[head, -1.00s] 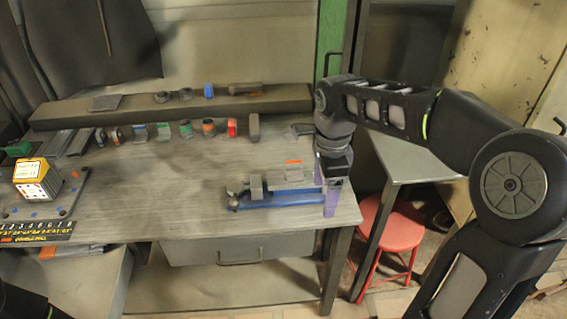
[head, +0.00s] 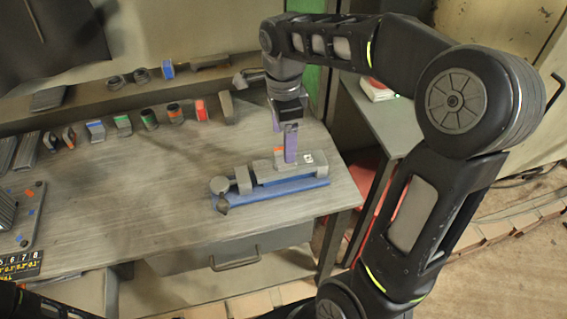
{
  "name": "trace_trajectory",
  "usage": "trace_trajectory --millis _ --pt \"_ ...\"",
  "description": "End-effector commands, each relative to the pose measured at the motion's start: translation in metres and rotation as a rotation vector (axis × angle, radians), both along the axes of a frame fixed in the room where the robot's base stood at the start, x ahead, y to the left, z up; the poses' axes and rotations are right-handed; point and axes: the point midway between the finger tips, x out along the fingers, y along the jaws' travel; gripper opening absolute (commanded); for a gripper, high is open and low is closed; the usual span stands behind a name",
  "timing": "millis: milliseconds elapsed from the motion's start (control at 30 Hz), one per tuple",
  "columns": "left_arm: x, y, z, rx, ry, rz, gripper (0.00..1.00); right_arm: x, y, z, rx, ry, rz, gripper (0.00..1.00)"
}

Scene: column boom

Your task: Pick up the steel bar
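A machine vise with a blue base (head: 268,194) sits near the right front of the wooden bench. A grey bar-like piece (head: 275,172) lies along the top of the vise, beside its upright grey jaw (head: 243,180); I cannot tell for sure whether it is the steel bar. My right gripper (head: 283,130) points down at the vise's rear right end, its two purple fingers apart with nothing seen between them. One fingertip overlaps the vise in the picture; I cannot tell whether it touches. My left gripper is out of view.
Small coloured-label parts (head: 123,124) stand in a row at the back of the bench (head: 120,200). A ledge (head: 110,92) behind holds more parts. A toolboard (head: 30,210) lies at left. The bench middle is clear. A side table (head: 395,120) and red stool (head: 370,205) stand at right.

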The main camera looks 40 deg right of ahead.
Motion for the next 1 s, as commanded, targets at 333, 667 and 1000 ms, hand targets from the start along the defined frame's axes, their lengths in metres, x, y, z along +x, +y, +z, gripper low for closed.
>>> trace_trajectory --millis 333,667,1000 --pt "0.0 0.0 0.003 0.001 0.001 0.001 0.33 -0.001 0.0 -0.026 0.0 0.001 0.0 0.76" --pt "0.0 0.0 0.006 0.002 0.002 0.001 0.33 -0.002 0.0 -0.031 0.0 0.004 -0.001 0.76" --pt "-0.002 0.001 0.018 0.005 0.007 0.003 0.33 -0.007 0.0 -0.074 0.001 0.003 0.001 0.76"
